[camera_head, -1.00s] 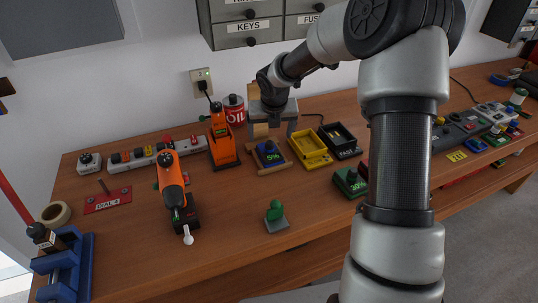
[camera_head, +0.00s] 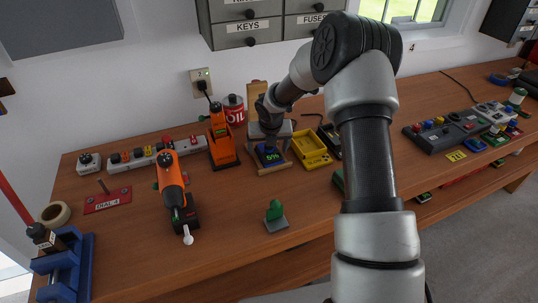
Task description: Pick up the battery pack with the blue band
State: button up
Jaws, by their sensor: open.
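The battery pack with the blue band (camera_head: 269,156) is a small dark block with a blue part and green digits on its face. It sits in a light wooden holder (camera_head: 271,171) towards the back of the bench. My gripper (camera_head: 269,147) is open and pointing down right over the pack, with one finger at its left and one at its right. The gripper body hides the pack's upper part, and I cannot tell whether the fingers touch it.
An orange charger-like stand (camera_head: 222,147) is close on the left, with a red oil can (camera_head: 234,111) behind. A yellow tray (camera_head: 310,149) is close on the right, beside a black tray (camera_head: 330,138). An orange drill (camera_head: 173,187) and green knob (camera_head: 275,211) stand nearer the front.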

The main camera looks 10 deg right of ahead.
jog(key=c, duration=1.5)
jog(key=shift+o, duration=0.2)
